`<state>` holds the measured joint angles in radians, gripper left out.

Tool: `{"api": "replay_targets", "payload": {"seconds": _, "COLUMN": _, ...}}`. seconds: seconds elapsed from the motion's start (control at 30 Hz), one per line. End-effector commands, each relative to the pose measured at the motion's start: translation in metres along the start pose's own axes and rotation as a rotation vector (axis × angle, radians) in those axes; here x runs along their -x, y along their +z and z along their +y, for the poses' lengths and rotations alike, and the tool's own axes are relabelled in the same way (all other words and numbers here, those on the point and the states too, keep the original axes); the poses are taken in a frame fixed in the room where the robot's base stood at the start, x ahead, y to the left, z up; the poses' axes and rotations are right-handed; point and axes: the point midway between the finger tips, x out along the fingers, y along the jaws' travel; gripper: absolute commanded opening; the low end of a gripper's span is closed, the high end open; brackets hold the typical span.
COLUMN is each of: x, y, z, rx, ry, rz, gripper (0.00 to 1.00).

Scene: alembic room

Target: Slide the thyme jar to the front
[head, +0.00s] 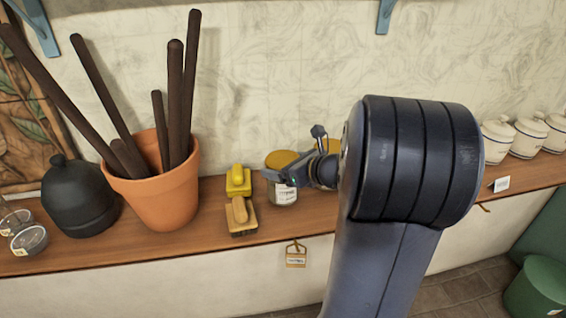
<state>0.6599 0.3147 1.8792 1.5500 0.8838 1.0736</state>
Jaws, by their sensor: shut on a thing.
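A small glass jar (283,195) with a pale label stands on the wooden shelf, left of my arm; its lettering is too small to read surely, but I take it for the thyme jar. My gripper (283,178) is shut on this jar from the right, its fingers covering the upper part. A yellow-orange lid (281,158) shows just behind the fingers; I cannot tell whether it belongs to this jar. Another yellow-orange lid (334,146) shows farther back, mostly hidden by my wrist.
Farther left are a terracotta pot (165,205) of dark sticks and a black bottle (83,200). White lidded pots (528,136) stand at right. A small tag (296,257) hangs below the shelf edge.

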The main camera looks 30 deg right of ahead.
Motion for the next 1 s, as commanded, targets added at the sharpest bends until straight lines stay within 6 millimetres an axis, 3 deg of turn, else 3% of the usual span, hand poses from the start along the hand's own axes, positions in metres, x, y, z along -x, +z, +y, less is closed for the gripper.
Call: {"api": "replay_targets", "payload": {"seconds": 1.0, "x": 0.031, "y": -0.013, "z": 0.023, "rx": 0.000, "ry": 0.000, "rz": 0.000, "gripper": 0.48}}
